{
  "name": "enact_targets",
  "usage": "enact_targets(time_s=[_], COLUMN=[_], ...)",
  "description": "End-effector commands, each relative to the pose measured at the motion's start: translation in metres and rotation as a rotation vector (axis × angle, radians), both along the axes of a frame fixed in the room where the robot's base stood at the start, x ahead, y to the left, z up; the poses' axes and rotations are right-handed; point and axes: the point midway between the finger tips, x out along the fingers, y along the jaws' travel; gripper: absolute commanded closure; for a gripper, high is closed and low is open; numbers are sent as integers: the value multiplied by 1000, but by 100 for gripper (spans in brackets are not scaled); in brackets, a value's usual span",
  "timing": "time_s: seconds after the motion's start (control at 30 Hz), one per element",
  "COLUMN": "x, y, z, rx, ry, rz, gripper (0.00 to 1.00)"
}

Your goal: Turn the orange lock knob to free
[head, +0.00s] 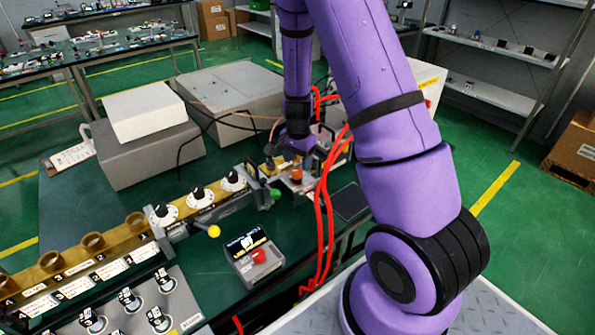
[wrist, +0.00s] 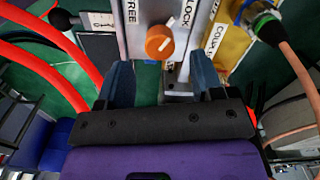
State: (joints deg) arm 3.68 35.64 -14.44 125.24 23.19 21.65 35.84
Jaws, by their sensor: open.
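The orange lock knob (wrist: 159,42) is on a light metal plate in the upper middle of the wrist view. A white mark on its face points to the upper right, toward the LOCK label (wrist: 188,14). The FREE label (wrist: 131,11) is on the left side of the plate. In the head view the knob (head: 296,173) shows small below my wrist. My gripper (wrist: 160,83) is open and empty, with one blue-grey finger to each lower side of the knob. The fingers appear apart from it. In the head view my arm partly hides the gripper.
Red hoses (wrist: 45,70) run close on the left of my gripper. A yellow plate (wrist: 232,40) and a cable with a green connector (wrist: 265,22) are on the right. In the head view, a box with a red button (head: 259,256) and a row of white dials (head: 199,197) stand to the left.

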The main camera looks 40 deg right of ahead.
Motion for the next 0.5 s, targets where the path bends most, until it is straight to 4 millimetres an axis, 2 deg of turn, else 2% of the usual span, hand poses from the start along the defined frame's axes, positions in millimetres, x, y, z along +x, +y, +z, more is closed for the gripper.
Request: enact_targets(time_s=[0.03,0.2,0.5], x=[-1,0,0], y=[-1,-1,0], z=[-10,-32,-46], rx=[0,1,-1], ry=[3,1,-1], rz=[-1,-2,1], gripper=[40,40,40])
